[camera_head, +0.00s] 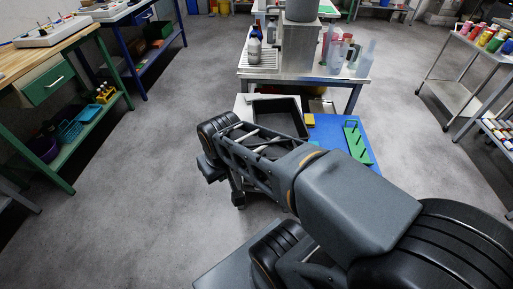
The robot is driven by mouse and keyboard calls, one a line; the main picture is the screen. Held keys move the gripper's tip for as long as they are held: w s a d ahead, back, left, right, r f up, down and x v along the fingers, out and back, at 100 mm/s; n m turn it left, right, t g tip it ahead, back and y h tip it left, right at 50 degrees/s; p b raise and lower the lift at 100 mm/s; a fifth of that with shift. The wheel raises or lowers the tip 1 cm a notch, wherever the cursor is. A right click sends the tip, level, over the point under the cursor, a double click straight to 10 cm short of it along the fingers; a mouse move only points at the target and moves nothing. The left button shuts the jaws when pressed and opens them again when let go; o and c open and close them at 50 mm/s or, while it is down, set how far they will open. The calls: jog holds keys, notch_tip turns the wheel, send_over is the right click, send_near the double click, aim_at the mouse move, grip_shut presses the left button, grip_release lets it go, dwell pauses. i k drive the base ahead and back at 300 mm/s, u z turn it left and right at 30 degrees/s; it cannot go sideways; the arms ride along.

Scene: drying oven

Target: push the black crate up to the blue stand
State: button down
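The black crate (281,114) is an open, dark, rectangular box on the low table, behind my arm. My arm covers its near side. A bright blue flat surface (335,127) lies to the right of the crate on the same table. A small lighter blue piece (314,143) shows at the edge of my arm; I cannot tell whether it is the blue stand. My arm reaches from the lower right across the table's near side to its left. My gripper's fingers are hidden, so I cannot see whether they touch the crate.
A yellow block (309,119) sits just right of the crate. A green peg stand (358,145) stands on the blue surface. A metal bench (290,70) with bottles and jugs is behind. Workbenches line the left and a trolley (453,95) stands right. The floor on the left is clear.

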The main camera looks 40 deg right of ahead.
aim_at(283, 114)
jog(key=u, duration=1)
jog(key=i, duration=0.95)
jog(key=z, duration=1.2)
